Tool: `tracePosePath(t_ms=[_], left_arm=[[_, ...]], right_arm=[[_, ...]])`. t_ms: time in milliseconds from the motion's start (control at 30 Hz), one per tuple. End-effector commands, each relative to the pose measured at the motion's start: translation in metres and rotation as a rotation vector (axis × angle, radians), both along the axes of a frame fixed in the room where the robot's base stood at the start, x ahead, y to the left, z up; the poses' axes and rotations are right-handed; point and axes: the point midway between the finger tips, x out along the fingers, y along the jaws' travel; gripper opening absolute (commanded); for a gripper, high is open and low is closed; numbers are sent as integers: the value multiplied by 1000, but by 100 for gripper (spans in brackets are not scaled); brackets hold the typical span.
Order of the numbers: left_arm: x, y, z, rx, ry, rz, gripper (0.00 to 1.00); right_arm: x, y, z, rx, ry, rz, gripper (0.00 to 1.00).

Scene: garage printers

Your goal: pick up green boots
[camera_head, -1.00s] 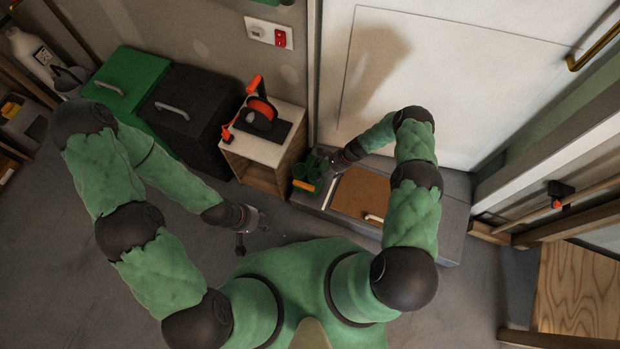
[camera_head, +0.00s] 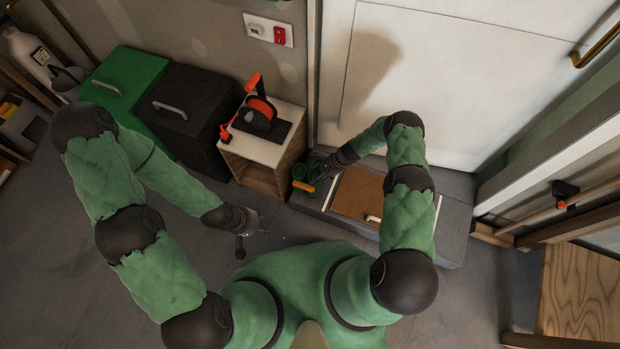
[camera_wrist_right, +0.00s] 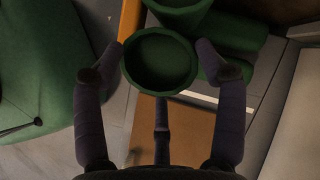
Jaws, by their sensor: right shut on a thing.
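The green boots (camera_head: 301,173) are at the left end of the low grey bench, beside the small shelf. In the right wrist view, the round open top of one boot (camera_wrist_right: 160,62) faces the camera, and more green boot (camera_wrist_right: 228,45) shows behind it. My right gripper (camera_head: 316,168) is at the boots in the head view. In the wrist view its fingers (camera_wrist_right: 165,75) are closed around the near boot's top. My left gripper (camera_head: 248,241) is low over the floor at the left, away from the boots, with its fingers apart and empty.
The low grey bench (camera_head: 455,215) carries a brown panel (camera_head: 357,193) right of the boots. A small shelf (camera_head: 262,150) with an orange-and-black tool (camera_head: 257,113) stands left of them. Black (camera_head: 185,110) and green (camera_head: 125,80) bins stand further left. A white door (camera_head: 450,75) rises behind.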

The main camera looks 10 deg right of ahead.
Motion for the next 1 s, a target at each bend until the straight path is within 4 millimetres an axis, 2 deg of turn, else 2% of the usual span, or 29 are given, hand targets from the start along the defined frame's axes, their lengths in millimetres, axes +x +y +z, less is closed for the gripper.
tracePosePath(t_ms=[267,333,400,700,833,1000], left_arm=[[0,0,1,0,0,0,40],[0,0,5,0,0,0,40],[0,0,11,0,0,0,40],[0,0,36,0,0,0,40],[0,0,42,0,0,0,40],[0,0,46,0,0,0,40]], right_arm=[[4,-3,2,-11,-9,-6,13],[4,-4,9,-11,-10,-6,12],[5,-4,19,-11,-11,-5,8],[4,-3,72,-8,-8,-3,7],[3,-2,87,-7,-7,-4,7],[2,-2,98,-6,-6,-4,7]])
